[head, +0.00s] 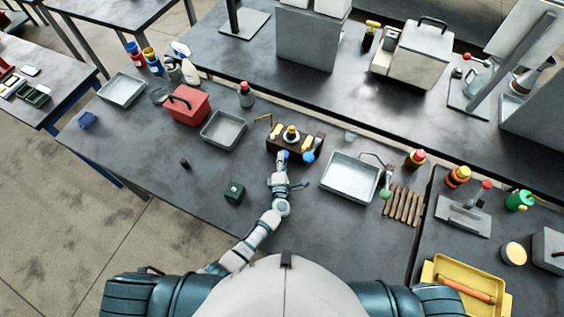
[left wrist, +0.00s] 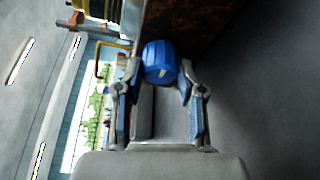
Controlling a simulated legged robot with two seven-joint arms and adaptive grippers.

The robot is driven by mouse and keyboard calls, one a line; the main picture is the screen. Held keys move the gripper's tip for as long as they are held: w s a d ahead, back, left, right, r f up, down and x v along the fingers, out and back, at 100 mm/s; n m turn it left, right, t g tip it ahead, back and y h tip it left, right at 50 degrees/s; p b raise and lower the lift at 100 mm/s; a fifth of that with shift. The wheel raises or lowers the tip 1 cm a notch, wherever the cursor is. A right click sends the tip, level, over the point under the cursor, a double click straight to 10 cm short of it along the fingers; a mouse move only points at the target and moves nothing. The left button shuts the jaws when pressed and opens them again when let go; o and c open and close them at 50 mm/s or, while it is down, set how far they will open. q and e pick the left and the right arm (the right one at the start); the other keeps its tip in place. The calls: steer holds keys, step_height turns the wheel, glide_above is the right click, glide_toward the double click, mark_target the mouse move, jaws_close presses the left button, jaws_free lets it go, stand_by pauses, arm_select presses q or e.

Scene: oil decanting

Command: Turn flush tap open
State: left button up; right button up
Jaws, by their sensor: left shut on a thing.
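A dark brown block with brass fittings (head: 305,142) stands on the workbench in the head view. A blue ribbed knob (left wrist: 160,62) at the block's face sits between the fingertips of my left gripper (left wrist: 158,86), which is shut on it. In the head view my left gripper (head: 281,162) reaches the block's near side, and the held knob is too small there to make out clearly. A second blue round part (head: 308,156) shows at the block's near right. No label tells which knob is the flush tap. My right gripper is out of view.
A grey metal tray (head: 224,130) stands left of the block and a larger tray (head: 350,178) to its right.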

arm_select(q)
steer(key=shift+s+d+f+m, duration=0.1)
steer(key=shift+f+m, duration=0.15)
steer(key=shift+m, duration=0.15)
steer(key=o, duration=0.9)
steer(key=shift+o, duration=1.2)
steer(key=shift+r, duration=0.1)
steer(key=s, duration=1.1)
steer(key=shift+s+r, duration=0.4)
